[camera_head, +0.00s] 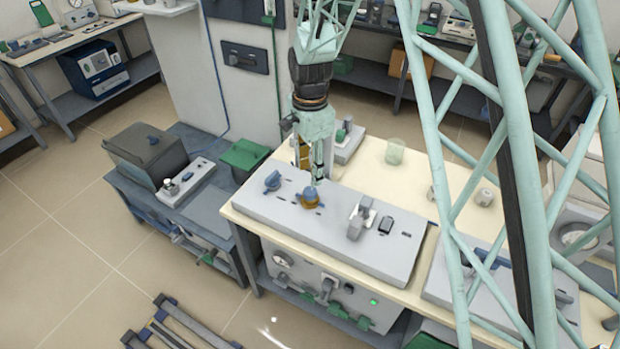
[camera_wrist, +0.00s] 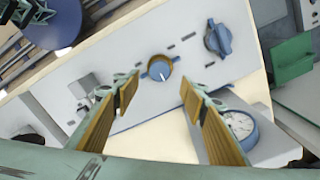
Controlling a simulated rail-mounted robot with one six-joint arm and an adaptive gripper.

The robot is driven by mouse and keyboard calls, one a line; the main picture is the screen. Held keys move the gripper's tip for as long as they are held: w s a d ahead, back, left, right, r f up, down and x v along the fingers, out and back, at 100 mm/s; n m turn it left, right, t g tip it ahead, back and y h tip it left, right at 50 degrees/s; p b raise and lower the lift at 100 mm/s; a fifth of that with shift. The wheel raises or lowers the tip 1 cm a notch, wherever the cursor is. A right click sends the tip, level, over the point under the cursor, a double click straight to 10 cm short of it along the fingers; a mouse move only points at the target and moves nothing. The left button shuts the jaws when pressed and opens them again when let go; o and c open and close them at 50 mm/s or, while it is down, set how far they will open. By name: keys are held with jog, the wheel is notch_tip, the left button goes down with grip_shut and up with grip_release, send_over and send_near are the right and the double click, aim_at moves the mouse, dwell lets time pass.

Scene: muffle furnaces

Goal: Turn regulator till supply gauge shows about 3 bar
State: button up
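A small round blue knob with an orange-brown collar (camera_head: 309,197) sits on the sloping pale grey panel (camera_head: 385,262). In the wrist view the blue knob (camera_wrist: 161,71) has a white mark toward its lower right. My gripper (camera_head: 312,172) is just above it, pointing down. In the wrist view my gripper (camera_wrist: 162,95) is open, with the knob framed between its fingers and apparently clear of both. A round white-faced gauge (camera_wrist: 240,127) in a blue-grey housing is at the lower right, partly hidden by the right finger; its reading is too small to tell.
A larger blue knob (camera_head: 272,181) stands left of the collared knob; it also shows in the wrist view (camera_wrist: 218,39). A glass beaker (camera_head: 395,151) stands behind on the bench.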

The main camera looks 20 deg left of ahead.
notch_tip(320, 180, up, 4)
send_over(310, 191)
dwell(0.3)
jog(key=shift+w, duration=0.1)
dwell(1.4)
jog(key=n, duration=0.6)
jog(key=n+b, duration=0.1)
jog(key=n, duration=0.5)
jog(key=r+n, duration=0.1)
jog(key=n, duration=0.5)
jog(key=shift+r+b, duration=0.1)
jog(key=shift+b, duration=0.25)
jog(key=shift+f+b, duration=0.6)
jog(key=shift+f, duration=6.3)
jog(key=shift+c, duration=0.4)
